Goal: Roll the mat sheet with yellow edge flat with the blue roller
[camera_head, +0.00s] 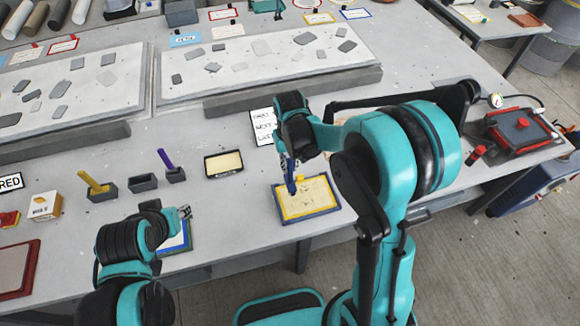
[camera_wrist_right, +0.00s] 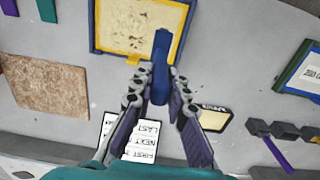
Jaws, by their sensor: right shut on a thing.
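The mat sheet with yellow edge (camera_head: 312,203) lies on the table in a blue frame, cream in the middle with small dark specks. It also shows at the top of the right wrist view (camera_wrist_right: 130,28). My right gripper (camera_head: 290,163) is shut on the blue roller (camera_head: 291,184), which points down over the left part of the sheet. In the right wrist view the roller (camera_wrist_right: 161,60) overlaps the sheet's near edge; I cannot tell whether it touches. My left gripper (camera_head: 185,212) is by another blue-framed board (camera_head: 182,238); its jaws are too small to read.
A black-framed tray (camera_head: 224,164) and a white word card (camera_head: 263,127) lie near the sheet. Grey holders, one with a purple tool (camera_head: 166,160) and one with a yellow tool (camera_head: 92,182), stand left.

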